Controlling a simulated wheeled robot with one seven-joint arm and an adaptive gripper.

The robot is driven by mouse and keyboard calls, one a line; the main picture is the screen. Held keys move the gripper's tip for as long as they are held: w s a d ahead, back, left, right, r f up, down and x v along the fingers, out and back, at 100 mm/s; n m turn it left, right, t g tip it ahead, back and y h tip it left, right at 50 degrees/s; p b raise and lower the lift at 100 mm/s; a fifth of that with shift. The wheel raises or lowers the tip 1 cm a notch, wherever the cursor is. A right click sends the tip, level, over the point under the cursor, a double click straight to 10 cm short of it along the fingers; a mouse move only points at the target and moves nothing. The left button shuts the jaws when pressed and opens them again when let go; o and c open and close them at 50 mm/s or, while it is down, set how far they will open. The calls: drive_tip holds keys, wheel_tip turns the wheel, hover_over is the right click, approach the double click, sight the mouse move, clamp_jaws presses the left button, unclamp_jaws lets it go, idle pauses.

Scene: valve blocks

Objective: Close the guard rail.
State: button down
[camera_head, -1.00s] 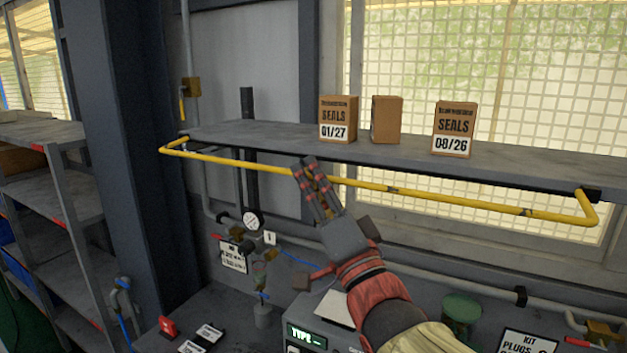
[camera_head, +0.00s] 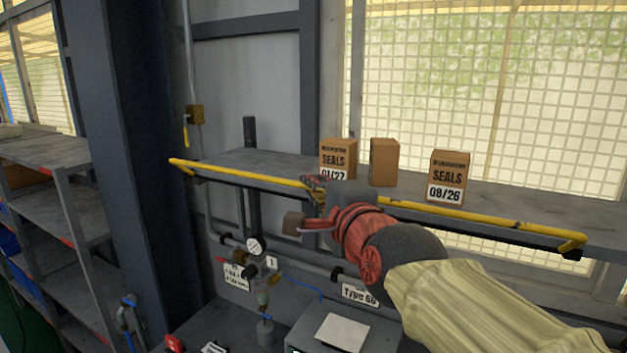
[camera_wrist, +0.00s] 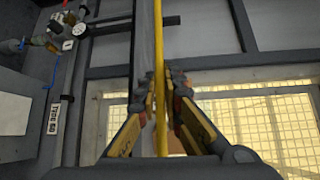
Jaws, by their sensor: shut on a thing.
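The yellow guard rail (camera_head: 240,172) runs along the front of the grey shelf (camera_head: 520,212), at about the level of the shelf's front edge. My gripper (camera_head: 314,187) is at the rail's middle, left of centre in the head view. In the wrist view the rail (camera_wrist: 159,60) passes between the two fingers of my gripper (camera_wrist: 164,90), which are shut on it. My wrist and forearm hide part of the rail in the head view.
Boxes of seals stand on the shelf: one at the left (camera_head: 338,157), a plain one (camera_head: 384,162) and one at the right (camera_head: 447,177). Below are a gauge (camera_head: 256,246), pipes and a bench with a grey case (camera_head: 310,335). A rack stands at the left.

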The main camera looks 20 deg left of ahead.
drive_tip(key=shift+w+d+r+m+g+h+p, duration=0.1)
drive_tip(key=shift+w+r+m+g+h+p, duration=0.3)
drive_tip(key=shift+w+p, duration=0.95)
drive_tip(key=shift+w+d+r+m+g+h+p, duration=0.15)
drive_tip(key=shift+w+r+m+g+p, duration=0.55)
drive_tip(key=shift+p, duration=1.1)
drive_tip(key=shift+w+r+m+g+h+p, duration=0.25)
drive_tip(key=shift+w+r+m+g+p, duration=0.25)
drive_tip(key=shift+w+p, duration=0.95)
drive_tip(key=shift+s, duration=0.15)
drive_tip(key=c, duration=2)
unclamp_jaws()
drive_tip(key=shift+f, duration=0.1)
drive_tip(key=shift+o, duration=0.4)
drive_tip(key=v, duration=1.2)
